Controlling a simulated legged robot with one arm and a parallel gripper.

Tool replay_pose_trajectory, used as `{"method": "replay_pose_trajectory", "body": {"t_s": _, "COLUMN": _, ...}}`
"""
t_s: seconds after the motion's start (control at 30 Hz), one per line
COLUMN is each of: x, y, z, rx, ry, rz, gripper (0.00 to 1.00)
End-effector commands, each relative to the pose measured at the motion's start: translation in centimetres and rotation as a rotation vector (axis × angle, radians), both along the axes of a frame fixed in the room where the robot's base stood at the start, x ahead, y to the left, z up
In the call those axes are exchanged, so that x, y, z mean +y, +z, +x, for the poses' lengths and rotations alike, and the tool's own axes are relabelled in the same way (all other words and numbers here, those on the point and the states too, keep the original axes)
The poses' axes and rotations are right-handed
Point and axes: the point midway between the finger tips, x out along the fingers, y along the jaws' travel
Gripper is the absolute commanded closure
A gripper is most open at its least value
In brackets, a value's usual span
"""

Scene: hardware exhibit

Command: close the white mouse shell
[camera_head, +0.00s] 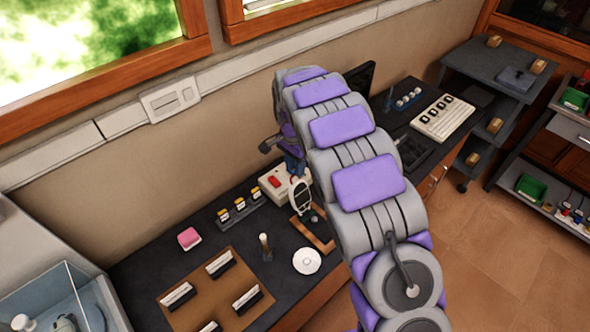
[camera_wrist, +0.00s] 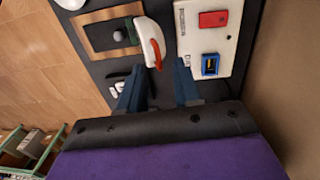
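The white mouse shell (camera_head: 300,194) stands raised at a steep tilt by the wooden-framed tray (camera_head: 326,245) on the dark bench. In the wrist view the shell (camera_wrist: 147,32) is white with a red inner edge, and its near end lies just ahead of my fingertips, roughly between them. I cannot tell if they touch it. My gripper (camera_wrist: 159,66) has its two blue fingers apart, with nothing clearly held. In the head view my gripper (camera_head: 292,166) is small and partly hidden by my arm. A small grey ball-like part (camera_wrist: 119,36) sits in the tray (camera_wrist: 92,36).
A white box with a red button (camera_head: 275,183) stands close beside the shell; it also shows in the wrist view (camera_wrist: 212,42). The wall runs behind.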

Motion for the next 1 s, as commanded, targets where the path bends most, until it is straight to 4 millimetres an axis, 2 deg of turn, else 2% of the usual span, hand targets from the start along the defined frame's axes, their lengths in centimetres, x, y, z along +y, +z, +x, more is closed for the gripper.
{"method": "replay_pose_trajectory", "body": {"t_s": 0.17, "x": -0.04, "y": -1.37, "z": -0.07, "rx": 0.0, "ry": 0.0, "rz": 0.0, "gripper": 0.67}}
{"method": "replay_pose_trajectory", "body": {"t_s": 0.47, "x": -0.03, "y": -1.5, "z": -0.02, "rx": -0.004, "ry": 0.0, "rz": 0.001, "gripper": 0.67}}
{"method": "replay_pose_trajectory", "body": {"t_s": 0.83, "x": -0.02, "y": -1.48, "z": -0.01, "rx": -0.003, "ry": 0.0, "rz": 0.001, "gripper": 1.0}}
{"method": "replay_pose_trajectory", "body": {"t_s": 1.0, "x": 0.03, "y": -1.47, "z": 0.04, "rx": -0.004, "ry": 0.0, "rz": 0.001, "gripper": 1.0}}
